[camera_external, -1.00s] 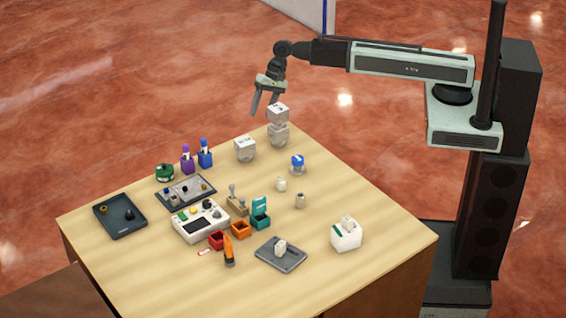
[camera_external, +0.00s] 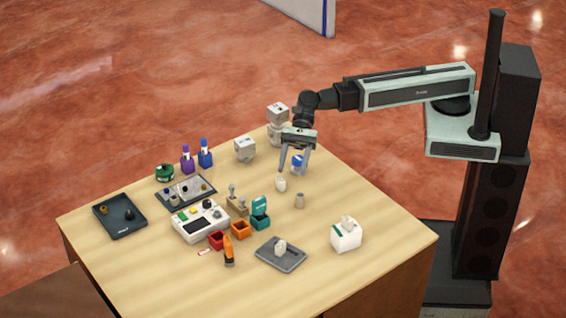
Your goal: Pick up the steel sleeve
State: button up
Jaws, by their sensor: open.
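A small grey-beige cylinder (camera_external: 299,201) stands upright on the table (camera_external: 360,280), right of centre; it looks like the steel sleeve, though its material is hard to tell at this size. My gripper (camera_external: 293,171) is open and empty, fingers pointing down, above and a little behind the cylinder. The fingers overlap a blue-topped item (camera_external: 298,162) in the picture; I cannot tell how far apart they are in depth. A small cream-white bottle-like piece (camera_external: 281,184) stands just left of the cylinder, below the fingertips in the picture.
A white box (camera_external: 346,238) and a grey tray (camera_external: 268,262) stand nearer the front. Stacked grey-white blocks (camera_external: 278,132) stand behind. The table right of the cylinder is clear.

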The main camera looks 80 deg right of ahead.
aim_at(300, 200)
jog(key=shift+g, duration=0.4)
jog(key=s+f+b, duration=0.1)
jog(key=f, duration=0.1)
jog(key=s+a+f+b, duration=0.1)
jog(key=b, duration=0.1)
jog(key=s+a+f+b, duration=0.1)
jog(key=f, duration=0.1)
jog(key=shift+f, duration=0.3)
jog(key=f+b, duration=0.4)
jog(key=shift+a, duration=0.2)
jog(key=shift+w+a, duration=0.1)
jog(key=shift+a, duration=0.7)
jog(key=shift+a+f, duration=0.1)
jog(key=shift+a, duration=0.3)
grip_shut()
